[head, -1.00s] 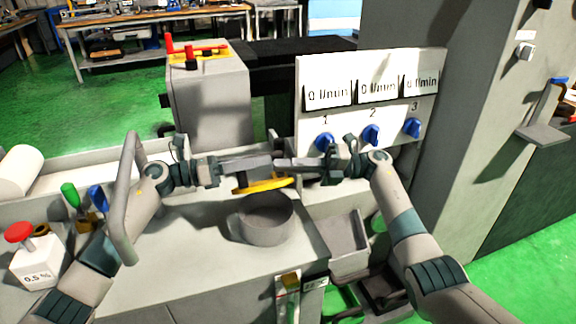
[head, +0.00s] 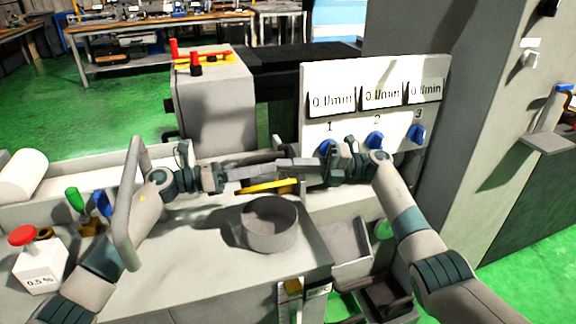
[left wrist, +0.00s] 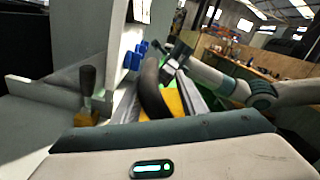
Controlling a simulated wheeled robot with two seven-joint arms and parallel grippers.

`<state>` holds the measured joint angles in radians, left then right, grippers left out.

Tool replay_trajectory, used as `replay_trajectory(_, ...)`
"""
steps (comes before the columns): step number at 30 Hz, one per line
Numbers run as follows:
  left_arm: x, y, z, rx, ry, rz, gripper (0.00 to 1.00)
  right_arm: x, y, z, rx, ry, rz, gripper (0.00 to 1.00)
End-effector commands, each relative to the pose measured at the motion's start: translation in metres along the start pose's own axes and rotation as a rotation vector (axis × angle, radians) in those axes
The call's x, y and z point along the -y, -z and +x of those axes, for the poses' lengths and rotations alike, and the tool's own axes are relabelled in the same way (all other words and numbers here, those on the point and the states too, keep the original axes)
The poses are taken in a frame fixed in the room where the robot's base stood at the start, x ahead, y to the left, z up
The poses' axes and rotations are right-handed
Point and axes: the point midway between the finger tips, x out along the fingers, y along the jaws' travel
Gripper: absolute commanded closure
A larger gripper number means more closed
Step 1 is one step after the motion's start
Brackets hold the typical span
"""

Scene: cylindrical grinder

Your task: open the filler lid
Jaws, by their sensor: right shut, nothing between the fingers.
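The filler is a grey round cup (head: 270,226) on the machine's top, its mouth uncovered toward me. A yellow lid (head: 268,186) shows nearly edge-on just behind and above the cup. My left gripper (head: 270,169) reaches in from the left, above the lid. In the left wrist view its fingers (left wrist: 163,92) look apart, with a dark curved part (left wrist: 152,88) and yellow (left wrist: 175,103) showing between them. I cannot tell whether they touch these. My right gripper (head: 281,164) is shut and empty, its tips close to the left fingertips. The lid's hinge is hidden.
A white panel with flow displays and blue knobs (head: 375,139) stands behind my right gripper. An open grey bin (head: 350,250) is right of the cup.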

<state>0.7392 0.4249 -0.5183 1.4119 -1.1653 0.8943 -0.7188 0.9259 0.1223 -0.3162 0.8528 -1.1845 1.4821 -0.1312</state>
Motion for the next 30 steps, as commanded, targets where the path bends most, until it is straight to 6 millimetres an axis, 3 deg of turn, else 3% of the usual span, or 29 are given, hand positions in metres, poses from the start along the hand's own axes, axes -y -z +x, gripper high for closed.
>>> replay_trajectory(8,-0.002,-0.001,-0.017,0.002,-0.004,0.001,0.61,0.0,0.001,0.0,-0.002,0.0,0.0,1.0)
replay_trajectory(21,-0.001,0.001,-0.071,-0.001,-0.002,-0.001,0.61,0.0,0.001,0.001,-0.002,0.0,0.0,1.0)
replay_trajectory(30,0.0,0.001,-0.076,-0.001,0.0,0.0,0.61,0.001,0.001,0.001,-0.003,0.0,0.001,1.0)
